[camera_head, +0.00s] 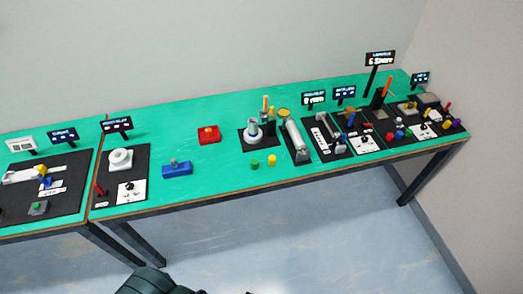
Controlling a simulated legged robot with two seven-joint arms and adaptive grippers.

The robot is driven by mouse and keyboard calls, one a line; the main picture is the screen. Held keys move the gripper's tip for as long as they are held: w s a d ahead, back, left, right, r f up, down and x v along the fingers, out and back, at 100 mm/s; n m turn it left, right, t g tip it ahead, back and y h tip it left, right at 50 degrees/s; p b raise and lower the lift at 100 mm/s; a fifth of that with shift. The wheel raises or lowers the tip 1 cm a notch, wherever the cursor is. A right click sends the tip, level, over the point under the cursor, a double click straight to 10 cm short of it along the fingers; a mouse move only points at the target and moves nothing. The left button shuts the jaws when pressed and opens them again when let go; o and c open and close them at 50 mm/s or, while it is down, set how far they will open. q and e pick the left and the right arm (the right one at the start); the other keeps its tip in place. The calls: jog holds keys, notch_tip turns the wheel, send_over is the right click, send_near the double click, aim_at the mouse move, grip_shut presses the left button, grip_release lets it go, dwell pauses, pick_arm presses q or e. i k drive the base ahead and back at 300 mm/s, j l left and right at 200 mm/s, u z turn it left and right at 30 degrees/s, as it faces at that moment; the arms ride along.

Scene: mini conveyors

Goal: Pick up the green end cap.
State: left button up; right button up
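A small green cylinder (254,164), which looks like the green end cap, stands on the green tabletop near the front edge. It is left of a small yellow cylinder (272,160), with a narrow gap between them. Nothing holds or covers it. Another small green piece (39,208) sits on the black mat at the far left. No gripper fingers show; only a dark part, which seems to be mine, shows at the bottom edge, well short of the table.
The green table (222,172) runs along the wall. A blue block (177,169) and a red block (208,135) lie left of the green cylinder. Behind it is a round white fixture (254,139) with upright pegs; right of that is a grey conveyor (294,138). Crowded stations fill the right end.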

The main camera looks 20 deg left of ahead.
aim_at(254, 162)
jog(key=j+z, duration=0.35)
jog(key=j, duration=0.2)
jog(key=j+z, duration=0.35)
jog(key=j, duration=0.2)
jog(key=j+z, duration=0.3)
jog(key=j, duration=0.2)
jog(key=k, duration=0.05)
